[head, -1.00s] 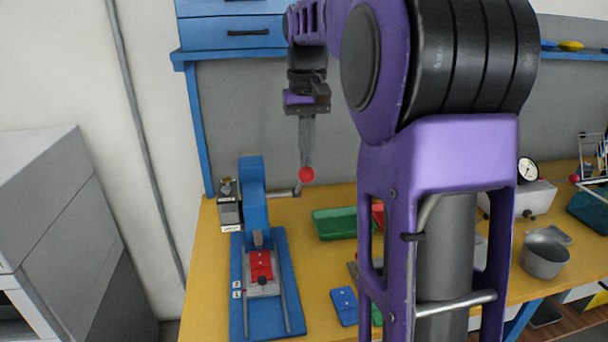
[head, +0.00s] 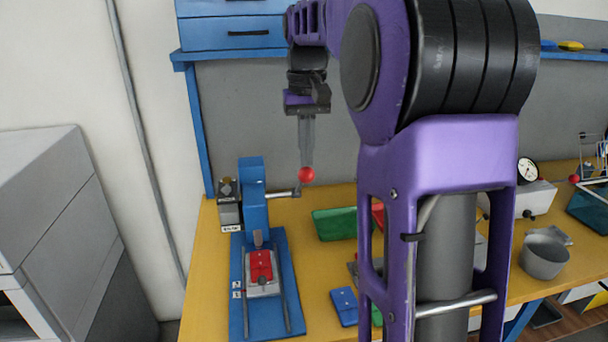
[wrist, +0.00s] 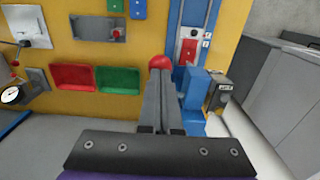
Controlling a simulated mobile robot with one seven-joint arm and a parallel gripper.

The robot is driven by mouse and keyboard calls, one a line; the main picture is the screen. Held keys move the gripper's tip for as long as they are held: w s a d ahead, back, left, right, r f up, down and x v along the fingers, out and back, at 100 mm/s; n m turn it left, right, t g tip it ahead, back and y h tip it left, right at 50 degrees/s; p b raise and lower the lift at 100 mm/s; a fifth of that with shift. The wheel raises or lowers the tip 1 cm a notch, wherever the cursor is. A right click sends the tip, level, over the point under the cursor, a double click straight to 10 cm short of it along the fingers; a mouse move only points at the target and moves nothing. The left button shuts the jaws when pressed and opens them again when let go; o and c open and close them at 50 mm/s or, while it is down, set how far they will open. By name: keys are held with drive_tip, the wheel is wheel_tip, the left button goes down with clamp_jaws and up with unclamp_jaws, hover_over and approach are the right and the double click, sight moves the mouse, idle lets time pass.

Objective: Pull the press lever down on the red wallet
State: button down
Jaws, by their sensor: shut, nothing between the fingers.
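The blue press (head: 254,205) stands at the left end of the yellow table on a blue base. A red wallet (head: 261,265) lies on the light plate below its head; the wallet also shows in the wrist view (wrist: 188,50). The press lever (head: 282,194) is a metal rod running right from the column to a red ball knob (head: 307,174). My gripper (head: 307,163) points down with its fingers shut and empty, tips right at the top of the knob. In the wrist view the knob (wrist: 160,62) shows just beyond the fingertips; I cannot tell whether they touch.
A control box (head: 230,207) stands left of the press. Green (head: 334,224) and red (head: 378,214) trays and a blue wallet (head: 344,305) lie to its right. A grey bowl (head: 544,257) and a dial gauge (head: 528,171) are farther right. A grey cabinet (head: 50,240) stands at the left.

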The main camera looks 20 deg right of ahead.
sight(308, 175)
idle(0.4)
drive_tip(key=shift+s+a+f+b, duration=0.1)
drive_tip(key=shift+s+f+b, duration=0.1)
drive_tip(key=shift+f+b, duration=0.35)
drive_tip(key=shift+s+d+f+b, duration=0.1)
drive_tip(key=shift+s+f+b, duration=0.25)
drive_tip(key=shift+f, duration=0.35)
drive_tip(key=shift+s+a+f+b, duration=0.1)
drive_tip(key=shift+f+b, duration=0.4)
drive_tip(key=shift+f, duration=0.15)
drive_tip(key=shift+s+f, duration=0.1)
drive_tip(key=shift+f, duration=0.05)
drive_tip(key=shift+s+a+f+b, duration=0.15)
drive_tip(key=shift+s+f+b, duration=0.35)
drive_tip(key=shift+f+b, duration=0.3)
drive_tip(key=shift+s+a+f+b, duration=0.1)
drive_tip(key=shift+s+f+b, duration=0.4)
drive_tip(key=shift+f+b, duration=0.25)
drive_tip(key=shift+f, duration=0.1)
